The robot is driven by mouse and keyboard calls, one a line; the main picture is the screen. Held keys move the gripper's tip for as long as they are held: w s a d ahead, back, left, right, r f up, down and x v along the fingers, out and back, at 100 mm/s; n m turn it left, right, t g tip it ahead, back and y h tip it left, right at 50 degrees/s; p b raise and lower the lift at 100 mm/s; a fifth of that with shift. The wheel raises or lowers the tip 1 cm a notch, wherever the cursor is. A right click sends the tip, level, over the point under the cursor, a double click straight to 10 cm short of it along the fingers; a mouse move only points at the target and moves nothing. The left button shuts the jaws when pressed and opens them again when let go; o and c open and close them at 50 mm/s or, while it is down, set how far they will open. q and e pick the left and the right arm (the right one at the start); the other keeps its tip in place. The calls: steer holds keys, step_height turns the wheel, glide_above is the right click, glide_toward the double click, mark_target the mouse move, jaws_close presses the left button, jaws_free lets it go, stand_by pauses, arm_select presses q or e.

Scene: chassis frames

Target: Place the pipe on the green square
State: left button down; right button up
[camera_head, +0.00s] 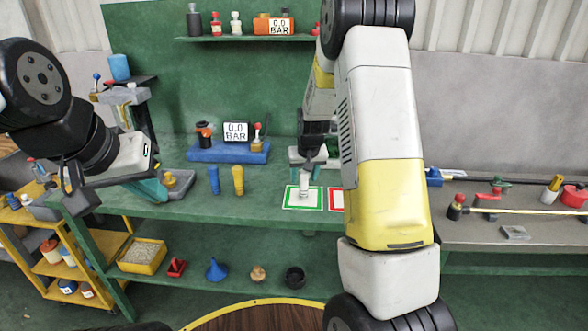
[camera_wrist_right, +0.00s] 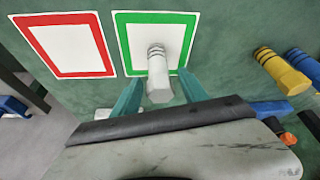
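The pale grey pipe (camera_head: 304,184), with dark rings and a hexagonal end, stands within the green-bordered white square (camera_head: 288,204) on the green bench. In the right wrist view, the pipe (camera_wrist_right: 159,75) lies between the teal fingers of my right gripper (camera_wrist_right: 161,80), with a visible gap on each side. The green square (camera_wrist_right: 190,22) frames the pipe's far end there. My right gripper (camera_head: 305,170) is open around the pipe in the head view. My left gripper (camera_head: 155,188) is at the bench's left part, away from the pipe; its finger opening is unclear.
A red-bordered square (camera_head: 336,200) lies right of the green one, partly behind my right arm. Blue (camera_head: 214,180) and yellow (camera_head: 238,180) handles stand to the left. A blue gauge base (camera_head: 228,152) sits behind them. The right-hand table (camera_head: 490,232) holds several tools.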

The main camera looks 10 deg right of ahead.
steer(key=shift+r, duration=0.15)
steer(key=shift+s+r, duration=0.1)
steer(key=shift+r, duration=0.25)
steer(key=s+a+r+y, duration=0.2)
steer(key=s+r, duration=1.6)
steer(key=r, duration=0.2)
steer(key=s+a+r+t, duration=0.1)
steer(key=s+a, duration=0.1)
steer(key=s, duration=1.3)
steer(key=shift+a+n+t, duration=0.3)
steer(key=shift+a+n, duration=0.1)
steer(key=shift+r, duration=0.15)
